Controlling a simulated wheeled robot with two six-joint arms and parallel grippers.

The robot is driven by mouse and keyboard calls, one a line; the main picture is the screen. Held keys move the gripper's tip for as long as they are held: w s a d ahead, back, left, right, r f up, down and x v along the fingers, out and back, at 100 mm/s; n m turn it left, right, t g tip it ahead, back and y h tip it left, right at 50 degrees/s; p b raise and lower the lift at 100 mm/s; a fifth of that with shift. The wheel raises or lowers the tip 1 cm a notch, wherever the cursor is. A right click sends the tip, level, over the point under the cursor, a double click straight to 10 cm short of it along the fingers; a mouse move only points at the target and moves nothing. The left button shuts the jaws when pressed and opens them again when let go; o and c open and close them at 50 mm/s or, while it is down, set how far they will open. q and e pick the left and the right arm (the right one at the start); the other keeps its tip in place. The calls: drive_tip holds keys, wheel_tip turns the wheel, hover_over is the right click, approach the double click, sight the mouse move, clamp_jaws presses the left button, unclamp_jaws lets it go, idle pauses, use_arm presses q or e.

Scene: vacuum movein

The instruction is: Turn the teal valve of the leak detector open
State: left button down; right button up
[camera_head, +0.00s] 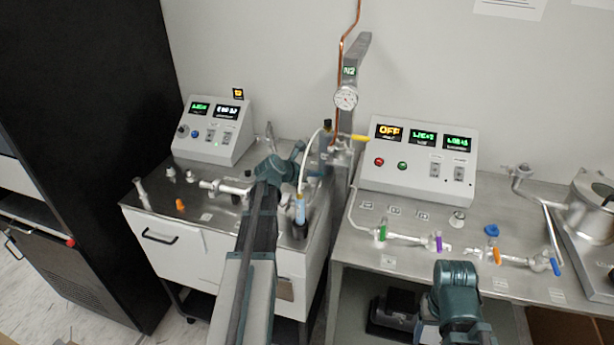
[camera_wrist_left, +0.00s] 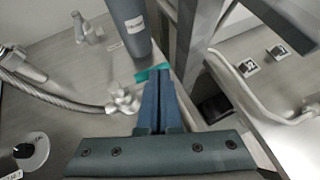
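The teal valve handle (camera_wrist_left: 146,74) shows in the left wrist view as a short bar beside a grey labelled cylinder (camera_wrist_left: 126,26). My left gripper (camera_wrist_left: 161,78) has its two blue fingers close together, with their tips at the teal handle. The tips cover part of the handle, and whether it lies between them or only beside them cannot be told.
A control box (camera_head: 213,131) stands on the left cart, and a larger one (camera_head: 417,160) on the right bench. Green, purple, orange and blue valves line the right bench (camera_head: 353,245). A pressure gauge (camera_head: 346,97) hangs on the post. A braided hose (camera_wrist_left: 55,96) runs near my left fingers.

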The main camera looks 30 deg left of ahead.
use_arm(q)
drive_tip(key=shift+w, duration=0.1)
idle(0.4)
drive_tip(key=shift+s+a, duration=0.45)
drive_tip(key=shift+s, duration=0.05)
drive_tip(key=s+d+r+p, duration=0.2)
drive_tip(key=s+r+p, duration=0.5)
drive_tip(key=s, duration=0.4)
drive_tip(key=shift+s+d+r+p, duration=0.2)
drive_tip(key=shift+d+r+p, duration=0.15)
drive_tip(key=shift+r+p, duration=0.05)
